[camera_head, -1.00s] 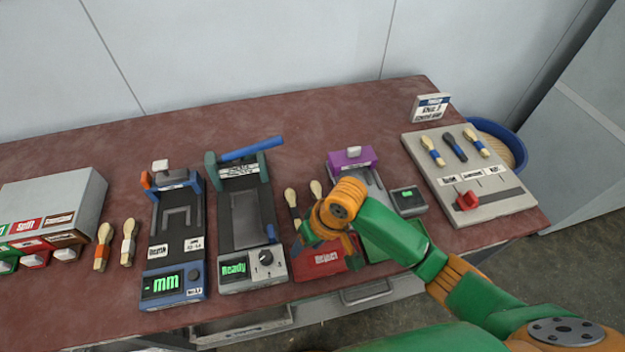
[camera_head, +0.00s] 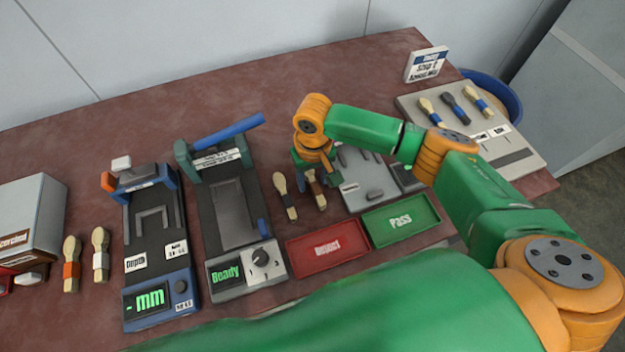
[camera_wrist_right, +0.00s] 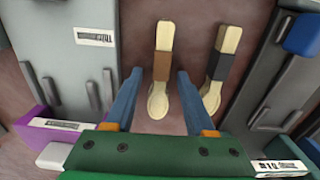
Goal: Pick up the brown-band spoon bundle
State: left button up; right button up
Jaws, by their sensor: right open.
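The brown-band spoon bundle (camera_head: 317,192) lies on the table just right of a dark-band bundle (camera_head: 285,194). In the right wrist view the brown-band bundle (camera_wrist_right: 163,60) lies lengthwise between the fingers of my right gripper (camera_wrist_right: 158,74), its bowl end toward the palm. The fingers are open, one on each side, with a gap to the bundle. The dark-band bundle (camera_wrist_right: 219,66) lies outside the fingers to the right. In the head view my right gripper (camera_head: 316,168) is over the far part of the brown-band bundle and hides some of it. My left gripper is not in view.
A red Reject tray (camera_head: 328,248) and a green Pass tray (camera_head: 401,218) lie in front. A press with a blue lever (camera_head: 228,131) stands left, and a grey fixture (camera_head: 368,185) right. More spoon bundles (camera_head: 100,253) lie farther left.

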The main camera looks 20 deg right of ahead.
jog(key=shift+w+f, duration=0.1)
jog(key=shift+w, duration=0.1)
jog(key=shift+s, duration=0.15)
grip_shut()
